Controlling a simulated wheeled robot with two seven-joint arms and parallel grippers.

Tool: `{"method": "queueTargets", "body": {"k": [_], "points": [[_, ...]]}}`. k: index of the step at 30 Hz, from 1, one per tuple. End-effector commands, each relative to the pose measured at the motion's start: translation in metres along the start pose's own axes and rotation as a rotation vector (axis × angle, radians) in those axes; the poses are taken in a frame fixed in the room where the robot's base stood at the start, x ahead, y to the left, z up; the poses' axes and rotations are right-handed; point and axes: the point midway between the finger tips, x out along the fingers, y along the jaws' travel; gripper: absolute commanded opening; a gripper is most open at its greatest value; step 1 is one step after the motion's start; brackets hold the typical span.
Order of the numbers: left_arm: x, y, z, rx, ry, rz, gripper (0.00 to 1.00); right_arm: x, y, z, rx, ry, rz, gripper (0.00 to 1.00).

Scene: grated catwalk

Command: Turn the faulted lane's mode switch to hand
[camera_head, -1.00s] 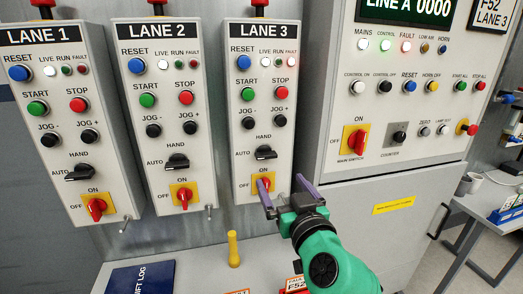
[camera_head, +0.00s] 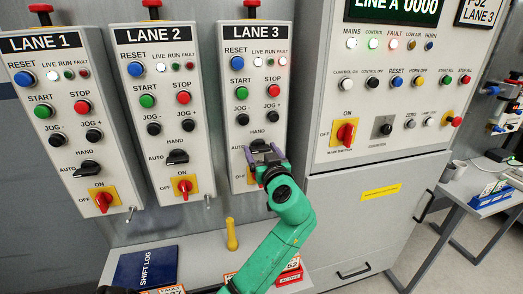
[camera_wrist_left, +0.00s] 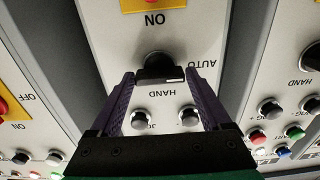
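The lane 3 panel (camera_head: 238,205) has its fault lamp (camera_head: 282,62) lit red; the fault lamps of lanes 1 and 2 look dark. Its black mode switch (camera_head: 257,144) sits between HAND and AUTO labels and is partly hidden by my gripper. My left gripper (camera_head: 262,153) is open in front of it. In the left wrist view, which is upside down, the switch knob (camera_wrist_left: 157,66) lies between the spread fingertips, with a gap visible. Its handle is about level, a white mark at the AUTO side. My right gripper is not in view.
Below the mode switch, the lane 3 red and yellow main switch is mostly hidden by my gripper. The lane 2 panel (camera_head: 160,112) stands close on the left, the line cabinet (camera_head: 352,160) on the right. A yellow peg (camera_head: 231,235) stands on the ledge below.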

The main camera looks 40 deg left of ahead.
Motion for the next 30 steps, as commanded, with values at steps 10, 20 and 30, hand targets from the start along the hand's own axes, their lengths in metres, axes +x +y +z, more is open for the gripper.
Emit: {"method": "queueTargets", "body": {"k": [10,20,30], "points": [[-0.0005,0.0001,0.0001,0.007,0.0,0.0,0.17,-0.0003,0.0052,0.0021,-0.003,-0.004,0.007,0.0],[-0.0008,0.0009,0.0005,0.127,-0.001,0.001,0.17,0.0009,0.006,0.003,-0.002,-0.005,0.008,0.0],[-0.0007,0.0022,0.0001,0.414,-0.002,0.001,0.17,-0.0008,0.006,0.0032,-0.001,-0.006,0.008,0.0]]}}
